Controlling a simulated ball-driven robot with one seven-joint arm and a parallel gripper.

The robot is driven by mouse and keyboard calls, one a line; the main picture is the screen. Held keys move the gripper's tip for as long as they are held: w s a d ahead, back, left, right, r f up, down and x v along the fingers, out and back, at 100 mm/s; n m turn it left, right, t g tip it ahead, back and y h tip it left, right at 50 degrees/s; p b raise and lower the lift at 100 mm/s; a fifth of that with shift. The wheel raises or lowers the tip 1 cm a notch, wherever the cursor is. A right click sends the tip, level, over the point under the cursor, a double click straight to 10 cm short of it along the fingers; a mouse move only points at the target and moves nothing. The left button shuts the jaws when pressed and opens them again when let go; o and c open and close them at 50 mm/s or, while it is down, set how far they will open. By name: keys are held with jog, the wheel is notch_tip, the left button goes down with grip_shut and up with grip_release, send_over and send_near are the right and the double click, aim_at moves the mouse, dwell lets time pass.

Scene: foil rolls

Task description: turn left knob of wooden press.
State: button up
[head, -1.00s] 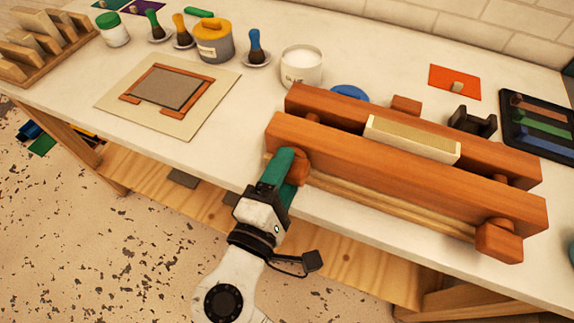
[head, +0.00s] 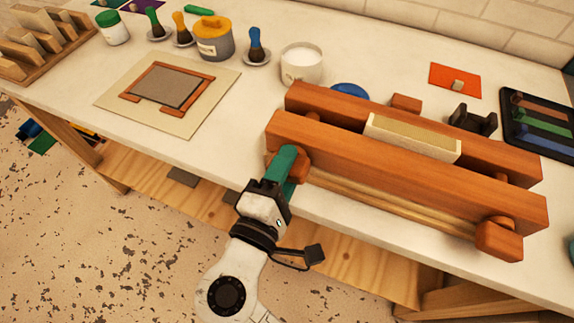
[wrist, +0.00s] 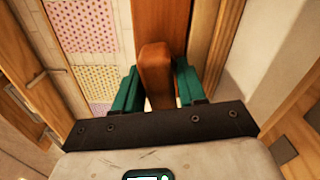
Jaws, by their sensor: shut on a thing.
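The wooden press (head: 400,165) lies along the front edge of the worktop, with a cream block (head: 412,138) standing up between its two beams. Its left knob (head: 301,166) is a brown wooden piece on the front beam's left end. My gripper (head: 287,168) has its green fingers at this knob. In the wrist view, the fingers (wrist: 157,90) stand on both sides of the left knob (wrist: 156,70), which is shut between them. The right knob (head: 499,240) is at the front beam's right end, apart from my gripper.
A framed board (head: 170,88) lies left of the press. A white pot (head: 301,64), a grey-yellow pot (head: 215,42) and brushes stand behind. A black tray (head: 540,125) lies at the right. The worktop between board and press is clear.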

jog(key=shift+f+m+b, duration=0.35)
jog(key=shift+m+b, duration=0.55)
jog(key=shift+b, duration=0.1)
jog(key=shift+r+m+b, duration=0.25)
jog(key=shift+m+b, duration=0.55)
jog(key=shift+m, duration=0.3)
jog(key=o, duration=0.9)
jog(key=shift+c, duration=0.2)
jog(key=shift+s, duration=0.1)
jog(key=v, duration=1)
jog(key=shift+s, duration=0.35)
jog(key=shift+a, duration=0.15)
